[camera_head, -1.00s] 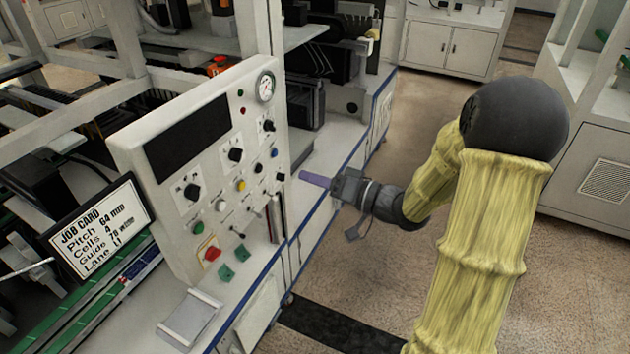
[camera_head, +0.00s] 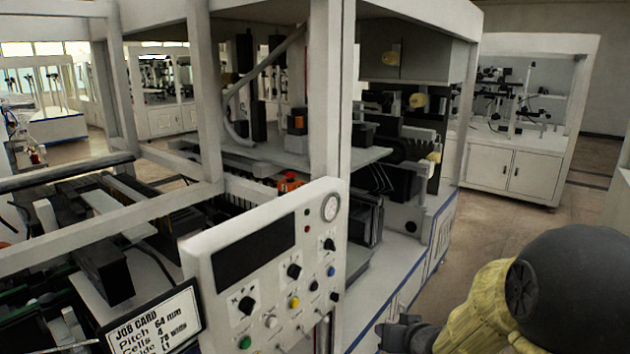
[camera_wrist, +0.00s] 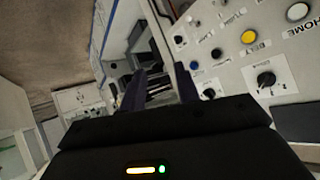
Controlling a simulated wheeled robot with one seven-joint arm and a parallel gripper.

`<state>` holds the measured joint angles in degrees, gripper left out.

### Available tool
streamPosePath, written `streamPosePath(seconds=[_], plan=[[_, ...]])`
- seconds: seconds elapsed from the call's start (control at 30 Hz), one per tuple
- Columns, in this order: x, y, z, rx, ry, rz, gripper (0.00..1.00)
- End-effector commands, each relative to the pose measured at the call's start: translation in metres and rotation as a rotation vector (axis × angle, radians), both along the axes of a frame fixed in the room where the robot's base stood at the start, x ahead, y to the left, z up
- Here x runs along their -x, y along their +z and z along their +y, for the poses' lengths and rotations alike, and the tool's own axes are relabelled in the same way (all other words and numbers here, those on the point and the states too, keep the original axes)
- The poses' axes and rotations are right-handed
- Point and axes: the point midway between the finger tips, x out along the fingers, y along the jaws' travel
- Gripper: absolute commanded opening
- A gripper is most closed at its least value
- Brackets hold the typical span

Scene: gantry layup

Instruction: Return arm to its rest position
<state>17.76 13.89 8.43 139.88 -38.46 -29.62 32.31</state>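My arm reaches in from the lower right in the head view, with yellow sleeves and a dark ball-shaped joint. My gripper (camera_head: 398,334) is dark and low in the head view, right of the white control panel (camera_head: 212,262), partly cut off by the bottom edge. In the wrist view the two dark fingers of my gripper (camera_wrist: 160,84) stand apart with nothing seen between them. The panel's knobs and buttons lie to the right of the fingers there. The fingers seem clear of the panel.
The panel carries a gauge (camera_head: 331,207), knobs and a yellow button (camera_head: 294,302). A job card (camera_head: 150,322) stands at its left. The white gantry frame (camera_head: 326,100) rises behind. Open floor (camera_head: 487,226) lies to the right, before a white cabinet (camera_head: 513,176).

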Motion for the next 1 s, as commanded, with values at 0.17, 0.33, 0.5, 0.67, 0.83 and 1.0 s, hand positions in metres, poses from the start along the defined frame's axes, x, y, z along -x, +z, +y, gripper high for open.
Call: streamPosePath(seconds=[0.17, 0.33, 0.5, 0.67, 0.83, 1.0], plan=[[0.043, -0.015, -0.011, 0.161, -0.074, 0.193, 0.32], [0.099, -0.027, -0.008, 0.238, -0.087, 0.419, 0.32], [0.152, -0.033, 0.006, 0.238, -0.05, 0.61, 0.32], [0.169, -0.034, 0.013, 0.227, -0.028, 0.675, 0.32], [0.169, -0.035, 0.013, 0.227, -0.03, 0.675, 0.32], [0.169, -0.035, 0.012, 0.226, -0.03, 0.674, 0.32]])
